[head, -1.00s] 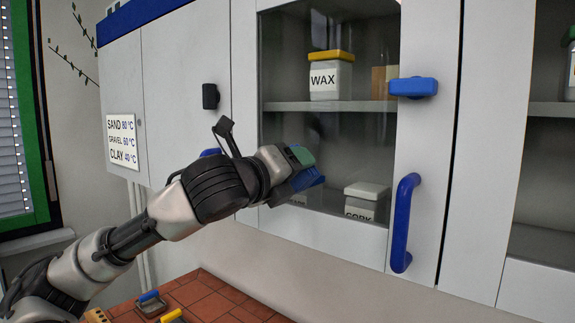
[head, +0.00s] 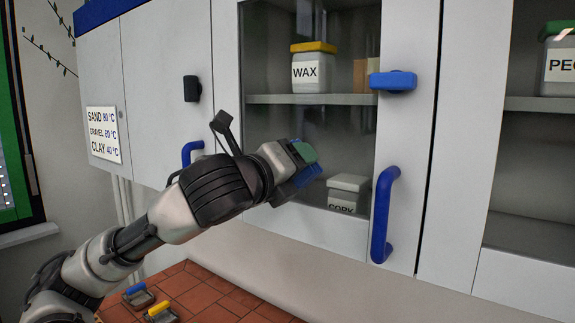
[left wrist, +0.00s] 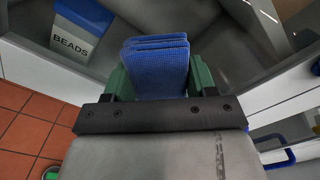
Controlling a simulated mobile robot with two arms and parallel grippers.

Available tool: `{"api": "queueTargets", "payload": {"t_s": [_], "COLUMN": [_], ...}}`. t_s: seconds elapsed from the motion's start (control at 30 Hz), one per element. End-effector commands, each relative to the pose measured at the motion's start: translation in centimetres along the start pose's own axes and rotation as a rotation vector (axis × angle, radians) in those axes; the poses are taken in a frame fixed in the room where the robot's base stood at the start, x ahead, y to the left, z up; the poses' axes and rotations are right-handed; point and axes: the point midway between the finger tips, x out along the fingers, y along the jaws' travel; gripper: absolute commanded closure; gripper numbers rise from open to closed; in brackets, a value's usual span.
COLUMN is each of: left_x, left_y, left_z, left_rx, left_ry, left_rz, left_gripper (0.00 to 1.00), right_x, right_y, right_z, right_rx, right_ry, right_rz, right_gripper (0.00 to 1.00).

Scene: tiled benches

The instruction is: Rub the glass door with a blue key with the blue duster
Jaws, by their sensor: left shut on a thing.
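The glass door (head: 340,130) with the blue key (head: 393,81) is in the middle of the head view, with a blue handle (head: 384,214) at its lower right. My left gripper (head: 303,170) is at the lower part of its pane. It is shut on the blue duster (head: 297,186), which also shows between the green fingers in the left wrist view (left wrist: 157,70). The duster is at or very close to the glass; I cannot tell whether it touches. My right gripper is not in view.
Behind the glass stand a WAX jar (head: 312,72), a CORK jar (head: 347,193) and a BEADS jar (left wrist: 78,35). A grey door with a black key (head: 192,88) is at left.

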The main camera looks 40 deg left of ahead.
Motion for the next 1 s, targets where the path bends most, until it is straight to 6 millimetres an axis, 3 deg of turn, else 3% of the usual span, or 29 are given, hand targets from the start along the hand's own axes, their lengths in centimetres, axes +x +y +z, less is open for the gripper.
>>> {"api": "queueTargets", "payload": {"t_s": [0.63, 1.0], "left_x": [0.1, -0.1], "left_y": [-1.9, -0.8], "left_z": [-1.8, -0.8], "left_rx": [-0.001, 0.0], "left_ry": [0.001, -0.001], "left_rz": [-0.002, 0.001], "left_gripper": [0.72, 0.72], "right_x": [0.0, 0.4], "right_y": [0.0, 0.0], "right_z": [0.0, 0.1], "right_rx": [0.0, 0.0], "right_ry": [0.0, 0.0], "right_rz": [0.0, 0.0], "right_gripper": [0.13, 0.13]}}
